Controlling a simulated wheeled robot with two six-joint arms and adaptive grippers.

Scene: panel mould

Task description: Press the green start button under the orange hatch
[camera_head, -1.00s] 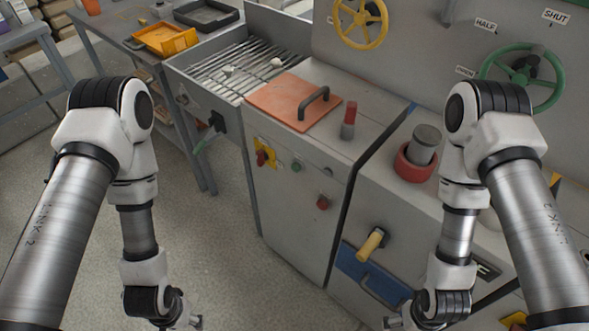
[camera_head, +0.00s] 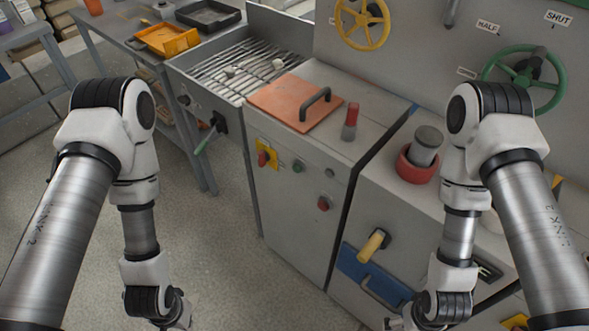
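The orange hatch (camera_head: 273,94) lies flat and closed on top of the grey cabinet (camera_head: 290,215), with a black handle (camera_head: 315,105) at its right. Whatever is under it is hidden. A small green button (camera_head: 298,166) shows on the cabinet's front, below the hatch's edge; I cannot tell whether it is the start button. My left arm hangs at the left and its gripper is below the picture's bottom edge. My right gripper (camera_head: 396,323) barely shows at the bottom edge, right of the cabinet; its fingers are mostly cut off. Both arms are away from the hatch.
A red knob on a yellow plate (camera_head: 270,165) and a red button (camera_head: 324,203) are on the cabinet front. A red-topped post (camera_head: 350,120) stands right of the hatch. A red ring with a grey cylinder (camera_head: 418,162) and a yellow-handled lever (camera_head: 372,244) are farther right. Floor at left is clear.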

